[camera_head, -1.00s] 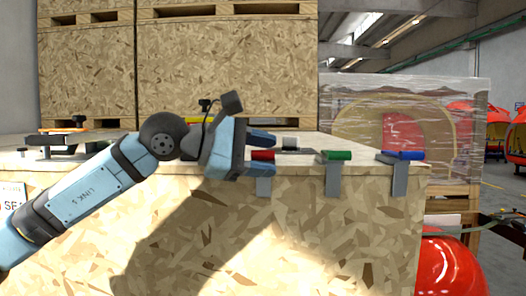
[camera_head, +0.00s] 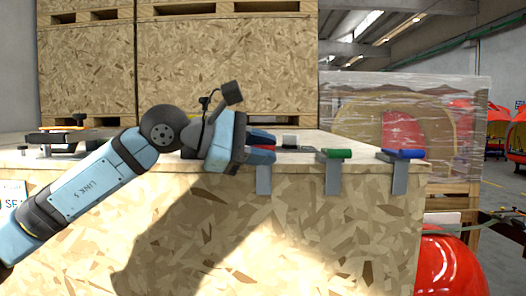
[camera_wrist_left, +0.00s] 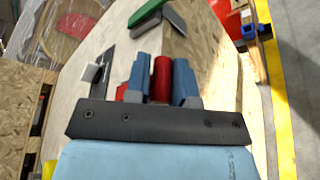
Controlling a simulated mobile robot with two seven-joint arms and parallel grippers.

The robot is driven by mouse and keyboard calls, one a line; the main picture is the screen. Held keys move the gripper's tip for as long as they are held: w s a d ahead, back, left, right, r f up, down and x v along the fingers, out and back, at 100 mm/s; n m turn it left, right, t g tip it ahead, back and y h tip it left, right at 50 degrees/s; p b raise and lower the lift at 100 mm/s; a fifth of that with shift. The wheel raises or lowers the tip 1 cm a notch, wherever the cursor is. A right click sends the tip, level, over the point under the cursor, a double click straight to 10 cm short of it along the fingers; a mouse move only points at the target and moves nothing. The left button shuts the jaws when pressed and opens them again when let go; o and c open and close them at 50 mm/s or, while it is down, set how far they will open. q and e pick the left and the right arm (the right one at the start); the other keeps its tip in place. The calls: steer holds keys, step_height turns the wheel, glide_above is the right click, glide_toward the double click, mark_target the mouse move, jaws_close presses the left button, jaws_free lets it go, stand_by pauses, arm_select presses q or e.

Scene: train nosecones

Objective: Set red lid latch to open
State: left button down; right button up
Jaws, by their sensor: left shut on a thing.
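The red lid latch is a red cylindrical handle on a grey bracket (camera_head: 263,181) at the front edge of the wooden crate. In the head view my left gripper (camera_head: 262,147) covers most of the red handle. In the left wrist view the red handle (camera_wrist_left: 161,78) stands between the two blue fingers of my left gripper (camera_wrist_left: 161,82), which is shut on it. My right gripper is not in view.
A green latch (camera_head: 335,154) and a blue latch (camera_head: 403,154) sit to the right along the crate edge (camera_head: 300,170). A dark fixture (camera_head: 65,137) lies on the top at left. Large wooden crates (camera_head: 226,60) stand behind.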

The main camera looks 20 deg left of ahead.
arm_select(q)
steer(key=shift+w+r+n+g, duration=0.2)
steer(key=shift+r+n+g, duration=0.2)
steer(key=shift+r+n, duration=0.35)
steer(key=shift+w+a+r+n+g+p, duration=0.1)
steer(key=shift+w+r+n+g+p, duration=0.15)
steer(key=shift+r+n+g+p, duration=0.25)
steer(key=shift+w+r+n+g+p, duration=0.25)
steer(key=shift+r+n, duration=0.2)
steer(key=shift+r, duration=0.15)
steer(key=shift+w+a+r+n+g+p, duration=0.2)
steer(key=shift+w+r+n+g+p, duration=0.5)
steer(key=shift+r+n, duration=0.2)
steer(key=shift+w+a+r+n+g+p, duration=0.15)
steer(key=shift+w+r+n+g+p, duration=0.2)
steer(key=shift+w+r+n+p, duration=0.25)
steer(key=shift+w+a+r, duration=0.1)
steer(key=shift+w+a, duration=0.05)
steer(key=shift+w, duration=0.2)
steer(key=shift+w+r, duration=0.1)
